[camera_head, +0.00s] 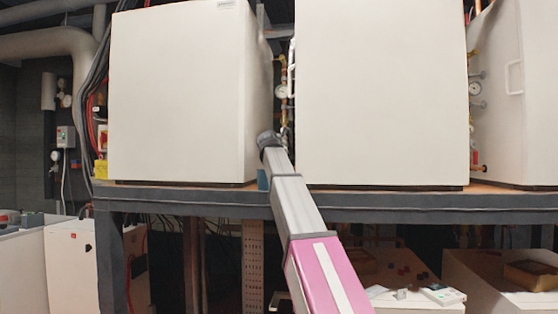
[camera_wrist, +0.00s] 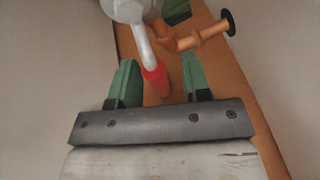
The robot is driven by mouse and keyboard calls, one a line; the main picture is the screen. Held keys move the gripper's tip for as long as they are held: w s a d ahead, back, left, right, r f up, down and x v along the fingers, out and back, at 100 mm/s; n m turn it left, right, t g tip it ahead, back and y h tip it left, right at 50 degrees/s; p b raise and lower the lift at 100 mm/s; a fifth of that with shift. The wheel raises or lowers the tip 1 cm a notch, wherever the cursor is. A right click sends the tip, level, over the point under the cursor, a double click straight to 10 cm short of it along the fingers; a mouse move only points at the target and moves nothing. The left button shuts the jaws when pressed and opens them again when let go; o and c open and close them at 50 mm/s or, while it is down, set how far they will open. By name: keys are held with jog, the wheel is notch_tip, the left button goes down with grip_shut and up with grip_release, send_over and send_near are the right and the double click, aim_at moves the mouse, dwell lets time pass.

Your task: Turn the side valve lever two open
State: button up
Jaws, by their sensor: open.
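In the wrist view, a pale lever with a red end (camera_wrist: 155,76) hangs down from a whitish rounded fitting (camera_wrist: 125,9) at the top. This looks like the valve lever; no label shows. My gripper (camera_wrist: 160,66) has its two green fingers spread, one on each side of the red end. A gap shows on both sides, with no visible contact. In the head view, my arm reaches into the gap between two white cabinets. The fingers and the lever cannot be made out there.
A copper pipe stub (camera_wrist: 200,36) with a black cap juts out right of the lever. The left cabinet (camera_head: 180,90) and middle cabinet (camera_head: 380,90) wall in the narrow gap. A gauge (camera_head: 282,91) sits on pipes there. The dark shelf edge (camera_head: 420,207) runs below.

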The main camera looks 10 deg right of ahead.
grip_shut()
jog(key=shift+s+d+n+h, duration=0.25)
jog(key=shift+d+n+h, duration=0.5)
jog(key=shift+n, duration=0.35)
grip_release()
jog(key=v, duration=1)
jog(key=shift+s+r, duration=0.15)
jog(key=shift+s, duration=0.2)
jog(key=shift+a, duration=0.15)
